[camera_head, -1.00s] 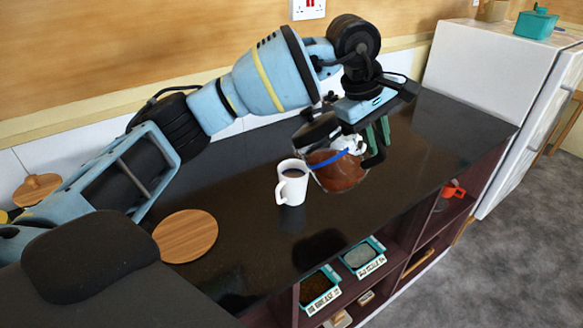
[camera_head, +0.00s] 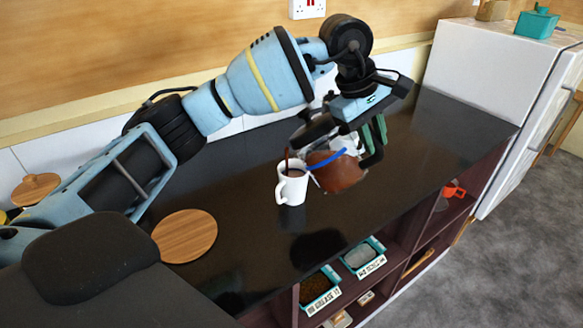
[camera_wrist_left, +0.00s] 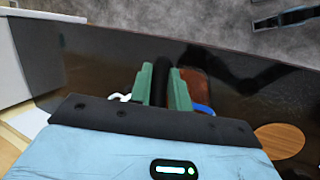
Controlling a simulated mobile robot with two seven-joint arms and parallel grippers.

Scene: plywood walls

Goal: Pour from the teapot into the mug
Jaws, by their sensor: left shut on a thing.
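The white mug (camera_head: 291,189) stands upright on the dark counter, with dark brown liquid inside. The teapot (camera_head: 338,174) is a clear vessel with brown liquid and a blue band, held tilted to the right of and close above the mug. A thin brown stream runs down from its mug side into the mug's mouth. My left gripper (camera_head: 375,133) has green fingers shut on the teapot's black handle. In the wrist view the fingers (camera_wrist_left: 161,88) pinch the black handle, with the brown teapot body (camera_wrist_left: 197,88) partly hidden behind them. My right gripper is not in view.
A round wooden board (camera_head: 186,236) lies on the counter (camera_head: 250,250) left of the mug. Trays (camera_head: 363,257) sit on shelves below the front edge. A white fridge (camera_head: 490,80) stands at the right. The counter's front middle is clear.

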